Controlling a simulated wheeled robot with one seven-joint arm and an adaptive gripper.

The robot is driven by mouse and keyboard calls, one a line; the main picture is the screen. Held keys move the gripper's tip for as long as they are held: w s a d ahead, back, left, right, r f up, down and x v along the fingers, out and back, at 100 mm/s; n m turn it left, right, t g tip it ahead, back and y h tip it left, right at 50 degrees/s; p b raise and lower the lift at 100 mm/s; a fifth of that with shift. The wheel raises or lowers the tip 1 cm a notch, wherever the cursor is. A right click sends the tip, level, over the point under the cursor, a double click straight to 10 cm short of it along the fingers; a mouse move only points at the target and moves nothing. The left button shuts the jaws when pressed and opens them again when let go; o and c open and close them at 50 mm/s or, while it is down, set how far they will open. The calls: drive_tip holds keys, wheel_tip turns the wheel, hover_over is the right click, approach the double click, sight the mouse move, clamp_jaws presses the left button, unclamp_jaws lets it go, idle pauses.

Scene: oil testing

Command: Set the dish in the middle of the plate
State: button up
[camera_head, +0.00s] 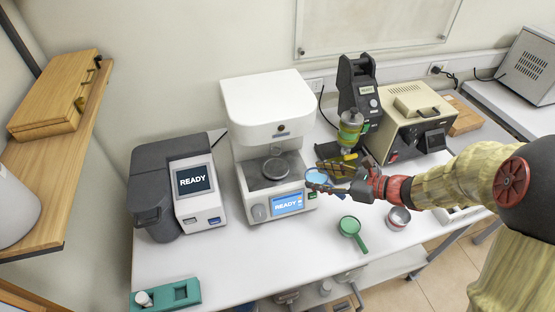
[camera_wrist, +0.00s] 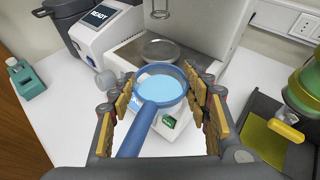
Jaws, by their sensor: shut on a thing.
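The blue dish (camera_wrist: 160,88) is a round shallow cup with a pale blue inside and a long handle. My gripper (camera_wrist: 161,94) is shut on it, with the handle pointing back toward the wrist. In the head view the dish (camera_head: 317,176) is at the tip of my gripper (camera_head: 328,181), in front and to the right of the white machine. The round metal plate (camera_head: 276,168) is inside the machine's open bay. The plate (camera_wrist: 161,51) also shows just beyond the dish in the wrist view, apart from it.
The white machine (camera_head: 268,105) has an upper housing above the plate and a READY screen below. A grey tester (camera_head: 175,190) stands left. A black stand (camera_head: 358,90) with a green and yellow cup is right.

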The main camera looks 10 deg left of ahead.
hover_over(278, 169)
drive_tip(key=s+d, duration=0.1)
drive_tip(key=d, duration=0.2)
drive_tip(key=shift+s+d+b, duration=0.2)
drive_tip(key=shift+b, duration=0.2)
drive_tip(key=a, duration=0.1)
drive_tip(key=w+a, duration=0.1)
drive_tip(key=a, duration=0.1)
drive_tip(key=shift+w+a, duration=0.2)
drive_tip(key=shift+a, duration=0.1)
drive_tip(key=shift+d+f+b, duration=0.1)
drive_tip(key=shift+f+b, duration=0.25)
drive_tip(key=shift+f, duration=0.4)
drive_tip(key=shift+d, duration=0.1)
drive_tip(key=shift+f, duration=0.2)
drive_tip(key=o, duration=1.1)
drive_tip(key=shift+o, duration=0.4)
drive_tip(key=shift+r, duration=0.2)
